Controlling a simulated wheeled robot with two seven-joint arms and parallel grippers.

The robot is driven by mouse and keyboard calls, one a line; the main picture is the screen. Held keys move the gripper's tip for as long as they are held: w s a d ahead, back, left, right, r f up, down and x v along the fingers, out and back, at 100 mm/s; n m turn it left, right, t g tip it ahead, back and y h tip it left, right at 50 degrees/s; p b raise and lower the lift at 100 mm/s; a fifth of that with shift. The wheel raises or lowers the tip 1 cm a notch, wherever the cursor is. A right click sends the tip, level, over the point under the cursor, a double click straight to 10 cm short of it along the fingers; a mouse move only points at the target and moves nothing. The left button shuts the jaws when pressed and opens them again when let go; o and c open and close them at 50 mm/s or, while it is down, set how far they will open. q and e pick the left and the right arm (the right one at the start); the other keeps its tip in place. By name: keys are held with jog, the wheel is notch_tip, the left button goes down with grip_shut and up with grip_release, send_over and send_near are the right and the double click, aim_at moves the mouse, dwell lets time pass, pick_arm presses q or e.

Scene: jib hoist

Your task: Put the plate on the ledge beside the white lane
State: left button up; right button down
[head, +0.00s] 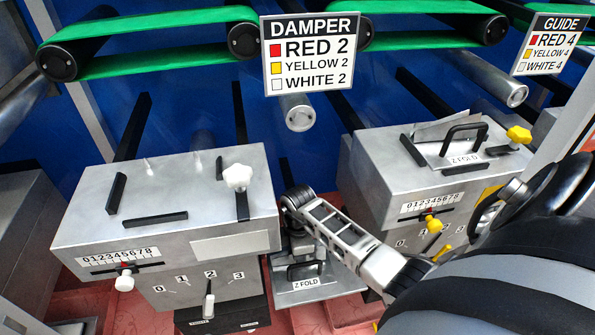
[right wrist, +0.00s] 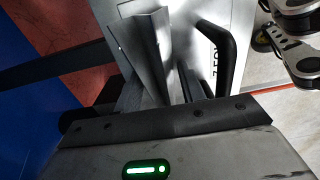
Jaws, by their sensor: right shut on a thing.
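A grey plate with a black handle, marked Z FOLD (head: 310,290), hangs low between two metal housings. My right gripper (head: 300,243) reaches down over it from the right and is shut on it. In the right wrist view the jaws (right wrist: 170,88) hold the plate's upright flange, with the handle and lettering of the plate (right wrist: 207,38) beyond; the fingertips are partly hidden. The left housing (head: 100,225) carries white knobs and a blank white panel. Its flat top is bare between black stop bars (head: 155,218). I see no clear left gripper.
A second Z FOLD plate (head: 440,151) lies between stops on the right housing (head: 370,165), which has yellow knobs. A DAMPER sign (head: 310,55) and green belts (head: 150,22) hang above. The white star knob (head: 237,177) stands up on the left housing's top.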

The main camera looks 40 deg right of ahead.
jog(key=c, duration=0.8)
grip_release()
jog(key=shift+c, duration=0.2)
notch_tip(320, 180, up, 12)
jog(key=shift+r, duration=0.15)
jog(key=shift+a+p, duration=0.1)
jog(key=shift+p, duration=0.2)
